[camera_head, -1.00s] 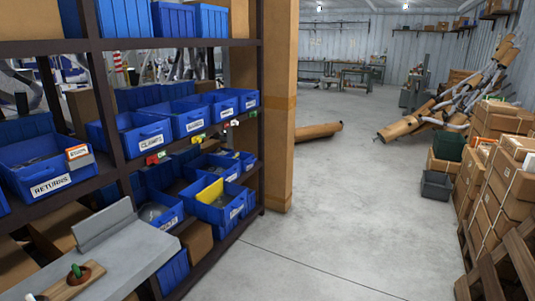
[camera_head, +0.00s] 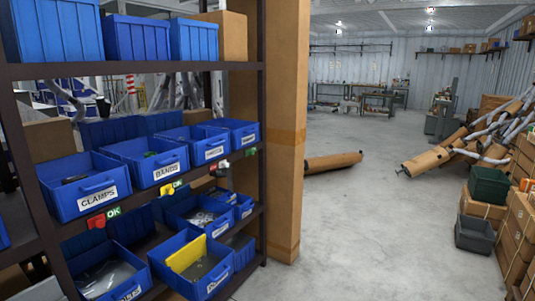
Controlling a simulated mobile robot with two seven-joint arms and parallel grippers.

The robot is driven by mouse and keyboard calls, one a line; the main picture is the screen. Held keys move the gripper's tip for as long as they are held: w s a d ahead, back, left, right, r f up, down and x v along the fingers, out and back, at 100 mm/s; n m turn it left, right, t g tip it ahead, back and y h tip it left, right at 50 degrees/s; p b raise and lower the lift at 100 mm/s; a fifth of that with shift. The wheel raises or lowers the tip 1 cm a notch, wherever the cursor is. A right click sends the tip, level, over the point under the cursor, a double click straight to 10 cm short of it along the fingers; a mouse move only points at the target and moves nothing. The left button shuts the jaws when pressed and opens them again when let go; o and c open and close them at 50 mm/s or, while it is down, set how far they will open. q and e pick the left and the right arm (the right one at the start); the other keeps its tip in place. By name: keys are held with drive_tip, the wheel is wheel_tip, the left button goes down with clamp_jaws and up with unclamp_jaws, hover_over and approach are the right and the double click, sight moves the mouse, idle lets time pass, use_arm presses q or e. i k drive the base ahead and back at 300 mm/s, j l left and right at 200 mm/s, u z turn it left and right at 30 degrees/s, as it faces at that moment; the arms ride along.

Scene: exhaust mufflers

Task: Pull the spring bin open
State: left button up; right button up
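Several blue bins stand on a dark shelf rack (camera_head: 165,69) at the left of the head view. On the middle shelf are a bin labelled CLAMPS (camera_head: 72,208), one labelled BANDS (camera_head: 148,177), and two more to the right (camera_head: 208,157) (camera_head: 242,141) with labels too small to read surely. Lower bins include one with a yellow card (camera_head: 187,251) and a front-left one (camera_head: 104,275) with clear plastic inside. No label that I can read says spring, so I cannot tell which bin it is. Neither gripper is in view.
Coloured tags, including a red one (camera_head: 96,221), hang along the shelf edge. A cardboard-coloured post (camera_head: 286,150) stands at the rack's right end. Brown tubes (camera_head: 333,162) lie on the floor beyond. Boxes and a grey bin (camera_head: 474,234) stand at right. The middle floor is clear.

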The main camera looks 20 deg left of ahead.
sight(205, 145)
drive_tip(key=i+u, duration=0.15)
drive_tip(key=i, duration=0.3)
drive_tip(key=i+l+u, duration=0.15)
drive_tip(key=i, duration=0.25)
drive_tip(key=i+l+u, duration=0.15)
drive_tip(key=i, duration=0.25)
drive_tip(key=i+l+u, duration=0.2)
drive_tip(key=i+u, duration=0.15)
drive_tip(key=i+l+u, duration=0.7)
drive_tip(key=i+l, duration=0.05)
drive_tip(key=i, duration=0.05)
